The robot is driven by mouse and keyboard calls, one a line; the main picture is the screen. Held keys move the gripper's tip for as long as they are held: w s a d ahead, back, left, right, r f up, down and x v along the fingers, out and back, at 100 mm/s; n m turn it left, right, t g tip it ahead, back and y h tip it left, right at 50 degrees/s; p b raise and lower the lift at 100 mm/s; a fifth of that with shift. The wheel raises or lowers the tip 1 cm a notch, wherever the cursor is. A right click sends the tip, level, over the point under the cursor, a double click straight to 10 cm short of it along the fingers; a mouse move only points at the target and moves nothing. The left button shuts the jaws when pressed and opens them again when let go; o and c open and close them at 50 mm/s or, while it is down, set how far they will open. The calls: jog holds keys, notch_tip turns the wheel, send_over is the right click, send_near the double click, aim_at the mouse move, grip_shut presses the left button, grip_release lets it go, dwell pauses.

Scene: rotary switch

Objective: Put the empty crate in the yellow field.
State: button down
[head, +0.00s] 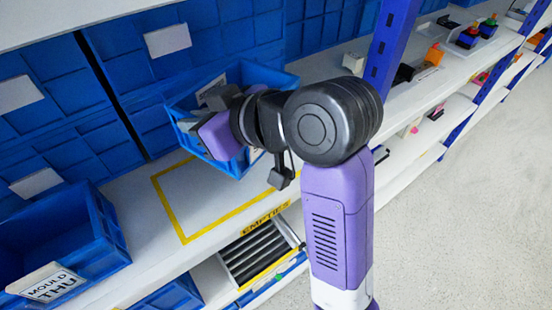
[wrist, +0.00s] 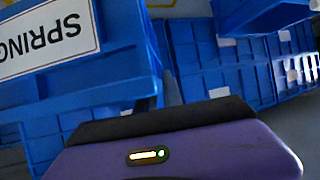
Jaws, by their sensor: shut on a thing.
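A blue crate (head: 264,76) is in my gripper (head: 206,112), tilted, over the back of the shelf. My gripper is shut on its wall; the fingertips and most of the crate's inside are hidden. In the wrist view a blue crate wall with a white label reading SPRING, upside down (wrist: 45,38), is close at the upper left. The yellow field (head: 195,195) is a yellow-taped outline on the pale shelf marked EMPTIES. Its visible part is bare, below and in front of the held crate; my arm hides its right part.
A blue crate labelled MOULD THU (head: 105,232) stands left of the field. Large blue crates (head: 75,135) line the back. A blue upright post (head: 388,45) rises at the right. A tray with dark slats (head: 258,252) sits on the shelf below.

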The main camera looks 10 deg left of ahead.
aim_at(238, 167)
jog(key=f, duration=0.6)
jog(key=f+p, duration=0.1)
jog(key=f, duration=0.2)
jog(key=shift+s+f, duration=0.3)
jog(key=shift+f, duration=0.15)
jog(key=c, duration=1.5)
grip_release()
jog(key=v, duration=0.8)
jog(key=b+v, duration=0.1)
jog(key=v, duration=0.3)
jog(key=shift+w+d, duration=0.1)
jog(key=shift+w, duration=0.15)
